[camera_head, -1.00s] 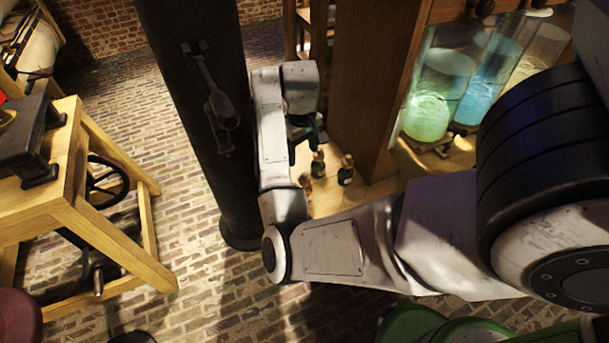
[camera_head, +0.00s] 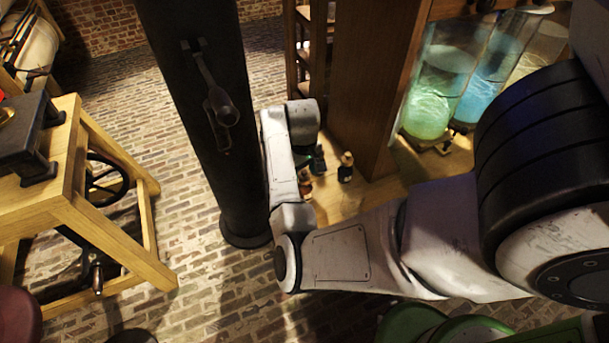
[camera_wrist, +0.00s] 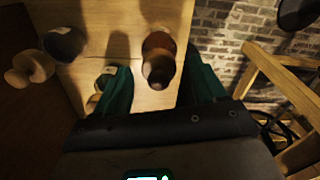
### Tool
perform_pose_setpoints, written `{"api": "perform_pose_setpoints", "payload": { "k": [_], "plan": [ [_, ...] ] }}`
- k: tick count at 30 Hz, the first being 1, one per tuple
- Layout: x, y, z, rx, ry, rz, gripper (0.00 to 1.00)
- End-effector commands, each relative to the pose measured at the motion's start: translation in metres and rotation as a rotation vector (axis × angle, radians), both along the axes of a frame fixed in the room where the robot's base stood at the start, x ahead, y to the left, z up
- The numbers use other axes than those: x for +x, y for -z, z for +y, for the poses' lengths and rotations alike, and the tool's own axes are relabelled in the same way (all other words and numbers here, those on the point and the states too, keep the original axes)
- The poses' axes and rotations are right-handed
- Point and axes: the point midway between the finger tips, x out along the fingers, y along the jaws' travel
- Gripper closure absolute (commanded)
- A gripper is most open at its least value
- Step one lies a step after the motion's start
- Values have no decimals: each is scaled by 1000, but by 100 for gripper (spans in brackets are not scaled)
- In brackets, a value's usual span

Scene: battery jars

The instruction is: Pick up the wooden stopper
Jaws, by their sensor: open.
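My gripper (camera_wrist: 160,82) is open in the wrist view, its two green fingers apart. A brown bottle with a dark top (camera_wrist: 160,62) shows between and beyond the fingertips; I cannot tell how close it is. To the left, a dark bottle (camera_wrist: 65,43) carries a pale wooden stopper (camera_wrist: 30,67). Another pale rounded piece (camera_wrist: 104,80) is partly hidden behind the left finger. In the head view, the dark bottle (camera_head: 345,173) with a pale stopper (camera_head: 347,158) stands right of my gripper, which is mostly hidden by my arm. A brown bottle (camera_head: 305,184) stands below it.
The bottles stand on a pale wooden surface (camera_head: 350,198) beside a wooden post (camera_head: 357,90). Glowing green (camera_head: 433,95) and blue (camera_head: 485,90) glass jars stand at the right. A dark column (camera_head: 205,120) stands close left of my arm. A wooden bench (camera_head: 60,215) is farther left.

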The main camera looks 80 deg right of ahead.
Motion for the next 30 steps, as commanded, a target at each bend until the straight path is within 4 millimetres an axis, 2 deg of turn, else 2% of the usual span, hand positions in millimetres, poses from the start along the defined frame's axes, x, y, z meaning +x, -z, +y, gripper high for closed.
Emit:
{"api": "perform_pose_setpoints", "payload": {
  "k": [6,24,30],
  "plan": [
    [0,1,0,0,0,0,31],
    [0,0,0,0,0,0,88],
    [0,0,0,0,0,0,89]
  ]
}}
